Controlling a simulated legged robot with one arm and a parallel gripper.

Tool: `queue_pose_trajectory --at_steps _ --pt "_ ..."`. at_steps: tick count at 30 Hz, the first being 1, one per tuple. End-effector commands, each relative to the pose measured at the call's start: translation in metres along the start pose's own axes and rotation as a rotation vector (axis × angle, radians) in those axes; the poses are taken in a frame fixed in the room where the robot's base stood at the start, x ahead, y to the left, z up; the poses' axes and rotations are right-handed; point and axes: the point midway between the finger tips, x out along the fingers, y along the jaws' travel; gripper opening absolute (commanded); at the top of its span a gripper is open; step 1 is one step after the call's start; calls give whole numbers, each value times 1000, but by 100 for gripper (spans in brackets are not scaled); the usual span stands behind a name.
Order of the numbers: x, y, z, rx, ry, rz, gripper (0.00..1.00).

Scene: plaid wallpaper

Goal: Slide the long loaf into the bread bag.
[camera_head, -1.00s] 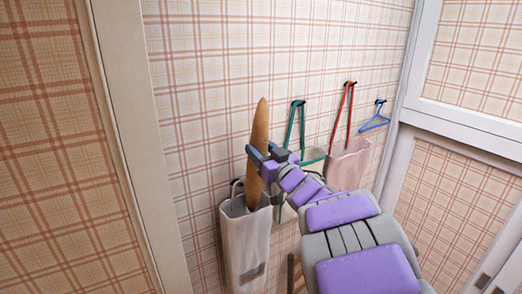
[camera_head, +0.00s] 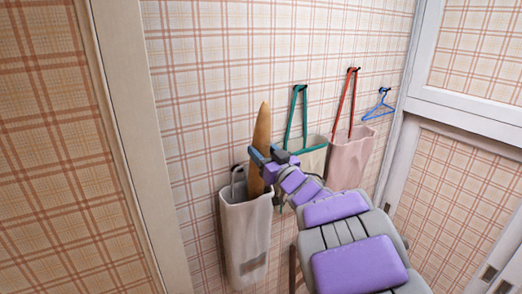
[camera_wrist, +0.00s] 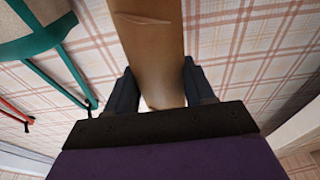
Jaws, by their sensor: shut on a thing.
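The long loaf (camera_head: 263,125) is a brown, pointed baguette held upright. Its lower end is at the mouth of the bread bag (camera_head: 245,235), a tall off-white bag hanging on the wall; how deep the end sits is hidden. My gripper (camera_head: 262,158) is shut on the loaf just above the bag's rim. In the wrist view the loaf (camera_wrist: 150,45) runs between the two dark fingers of my gripper (camera_wrist: 160,90).
A cream bag with a green rim and straps (camera_head: 313,155) and a pink bag with red straps (camera_head: 352,155) hang to the right. A blue hanger (camera_head: 379,107) hangs beyond them. A door frame (camera_head: 135,150) stands at left.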

Motion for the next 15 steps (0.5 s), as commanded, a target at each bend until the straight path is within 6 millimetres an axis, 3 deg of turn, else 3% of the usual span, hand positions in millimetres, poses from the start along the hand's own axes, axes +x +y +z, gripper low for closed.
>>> queue_pose_trajectory --at_steps 15 --pt "2 -4 35 0 0 -2 11"
